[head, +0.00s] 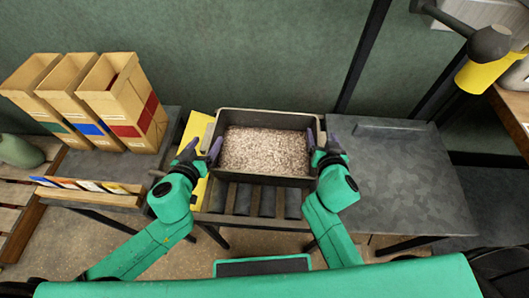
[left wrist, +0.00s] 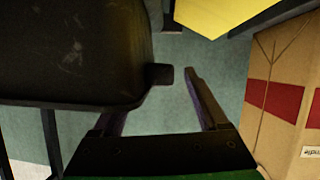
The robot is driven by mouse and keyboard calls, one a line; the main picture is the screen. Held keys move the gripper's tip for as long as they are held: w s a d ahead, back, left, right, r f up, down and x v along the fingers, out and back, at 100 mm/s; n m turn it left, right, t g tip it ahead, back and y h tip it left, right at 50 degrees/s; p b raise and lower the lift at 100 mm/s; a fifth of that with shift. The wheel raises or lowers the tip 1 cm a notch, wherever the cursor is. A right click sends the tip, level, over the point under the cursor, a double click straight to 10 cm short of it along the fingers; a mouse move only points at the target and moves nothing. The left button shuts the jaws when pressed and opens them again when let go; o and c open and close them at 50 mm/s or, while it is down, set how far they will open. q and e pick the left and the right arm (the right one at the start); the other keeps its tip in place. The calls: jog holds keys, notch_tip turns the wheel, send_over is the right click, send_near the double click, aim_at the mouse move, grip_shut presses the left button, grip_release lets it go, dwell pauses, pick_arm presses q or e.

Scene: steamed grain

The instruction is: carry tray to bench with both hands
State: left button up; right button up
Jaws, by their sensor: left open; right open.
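A dark tray (head: 265,181) filled with pale grain (head: 264,150) sits level on a roller stand (head: 262,202) in the middle of the head view. My left gripper (head: 203,150) is open at the tray's left end. In the left wrist view the tray's dark side (left wrist: 70,50) fills the upper left, and its short handle tab (left wrist: 158,75) reaches toward the space between the open fingers (left wrist: 163,98). My right gripper (head: 322,146) is open at the tray's right end. Whether its fingers touch the tray cannot be told. A grey-topped bench (head: 405,185) stands right of the tray.
Several cardboard boxes (head: 125,105) stand on a grey table at left, with a card rack (head: 85,190) in front. A yellow panel (head: 196,130) is beside the tray's left end. A dark post (head: 362,55) rises behind. The bench top is mostly clear.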

pick_arm(q)
jog(key=shift+w+d+f, duration=0.1)
jog(key=shift+w, duration=0.3)
pick_arm(e)
jog(key=shift+w+f, duration=0.15)
jog(key=shift+w, duration=0.25)
pick_arm(q)
grip_shut()
pick_arm(e)
grip_shut()
dwell(0.5)
